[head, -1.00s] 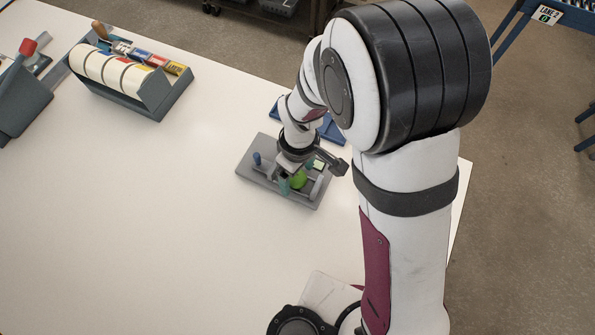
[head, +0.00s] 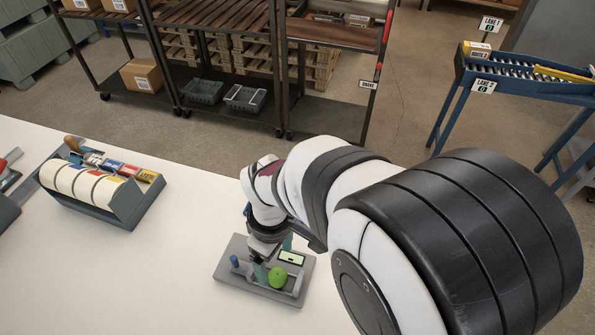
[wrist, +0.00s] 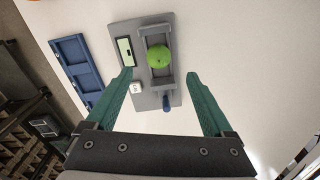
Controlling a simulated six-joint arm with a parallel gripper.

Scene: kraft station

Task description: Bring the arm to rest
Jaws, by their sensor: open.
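My gripper (wrist: 160,85) is open, its two green fingers spread wide with nothing between them in the wrist view. In the head view my gripper (head: 273,257) shows partly behind my arm, over the grey fixture plate. The grey fixture plate (head: 235,276) lies on the table and also shows in the wrist view (wrist: 127,27). A green ball-like object (head: 278,277) sits in its cradle, and it shows beyond my fingertips in the wrist view (wrist: 158,59), apart from them. A blue-handled part (head: 235,262) is at the plate's left side.
A tape dispenser rack (head: 100,195) with several rolls stands at the left of the white table (head: 120,285). A blue tray (wrist: 78,66) lies beside the plate. Dark shelving (head: 215,70) and a blue roller conveyor (head: 520,75) stand beyond the table. The table between rack and plate is clear.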

